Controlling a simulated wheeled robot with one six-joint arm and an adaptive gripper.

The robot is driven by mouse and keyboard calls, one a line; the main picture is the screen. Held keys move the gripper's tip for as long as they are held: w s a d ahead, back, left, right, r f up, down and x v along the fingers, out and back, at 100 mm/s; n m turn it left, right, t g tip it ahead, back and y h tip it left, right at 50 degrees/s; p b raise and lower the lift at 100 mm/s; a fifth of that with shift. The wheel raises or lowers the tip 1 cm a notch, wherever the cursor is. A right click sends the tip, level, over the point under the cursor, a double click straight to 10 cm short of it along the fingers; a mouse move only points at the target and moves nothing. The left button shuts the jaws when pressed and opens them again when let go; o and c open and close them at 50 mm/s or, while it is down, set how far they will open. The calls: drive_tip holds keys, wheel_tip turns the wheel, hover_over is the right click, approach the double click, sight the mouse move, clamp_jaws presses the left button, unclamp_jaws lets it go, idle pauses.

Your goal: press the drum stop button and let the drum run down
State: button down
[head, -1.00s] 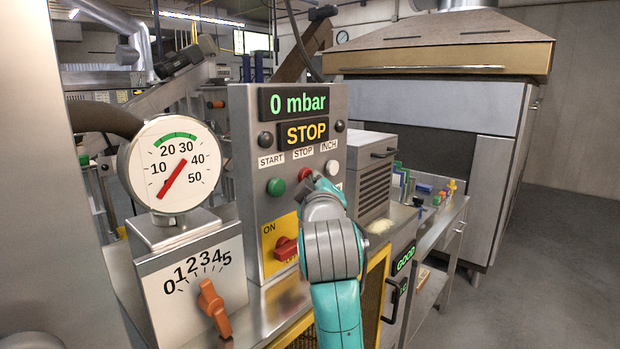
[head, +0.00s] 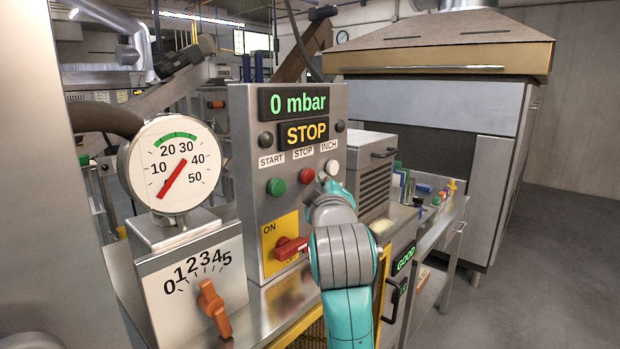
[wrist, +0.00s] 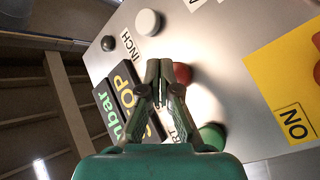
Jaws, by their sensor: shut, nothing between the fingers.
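The red stop button (head: 306,176) sits under the STOP label on the grey control panel (head: 248,215), between the green start button (head: 276,187) and the white inch button (head: 332,167). The panel display (head: 304,132) reads STOP in yellow. My gripper (head: 322,178) is shut and empty, just right of the red button. In the wrist view, my closed fingertips (wrist: 158,66) are beside the red button (wrist: 183,73), which they partly hide. I cannot tell the gap between them. The drum is not identifiable in view.
A pressure display (head: 299,103) reads 0 mbar. A red rotary switch (head: 290,246) sits low on the panel. A round gauge (head: 174,165) and an orange-knobbed dial box (head: 190,290) stand at left. Open floor (head: 560,270) lies at right.

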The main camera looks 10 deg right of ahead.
drive_tip(key=shift+s+d, duration=0.1)
drive_tip(key=s+d, duration=0.1)
drive_tip(key=s, duration=0.1)
drive_tip(key=s+d, duration=0.1)
drive_tip(key=s, duration=0.1)
drive_tip(key=shift+d, duration=0.35)
idle(0.5)
